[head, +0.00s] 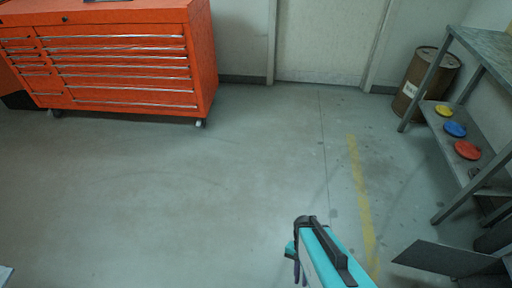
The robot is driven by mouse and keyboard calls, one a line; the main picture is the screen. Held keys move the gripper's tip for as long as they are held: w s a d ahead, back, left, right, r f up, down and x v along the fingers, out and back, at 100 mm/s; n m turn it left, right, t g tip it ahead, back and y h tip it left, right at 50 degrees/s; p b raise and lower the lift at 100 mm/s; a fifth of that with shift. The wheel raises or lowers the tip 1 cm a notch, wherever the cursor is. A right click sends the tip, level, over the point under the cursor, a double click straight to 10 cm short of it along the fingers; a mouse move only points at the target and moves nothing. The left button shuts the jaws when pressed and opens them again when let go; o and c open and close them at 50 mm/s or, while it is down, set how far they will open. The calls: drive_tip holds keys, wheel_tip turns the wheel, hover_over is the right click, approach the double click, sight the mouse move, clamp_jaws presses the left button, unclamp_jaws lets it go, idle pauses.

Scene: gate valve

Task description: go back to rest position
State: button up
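My arm shows at the bottom of the head view, a teal and black link rising from the lower edge over bare floor. My gripper cannot be made out; only dark parts show at the end of the link, and the fingers are hidden or out of view. No gate valve can be made out in this view.
An orange tool cabinet (125,60) stands at the back left. A rusty barrel (418,82) stands by the wall. A grey shelf (462,150) at right holds yellow, blue and red discs (467,150). A dark panel (445,258) is at lower right. The middle floor is clear.

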drive_tip(key=n, duration=0.6)
drive_tip(key=shift+w+a+r+t, duration=0.1)
drive_tip(key=shift+w+a+t, duration=0.15)
drive_tip(key=shift+t, duration=0.05)
drive_tip(key=shift+a, duration=0.1)
idle(0.5)
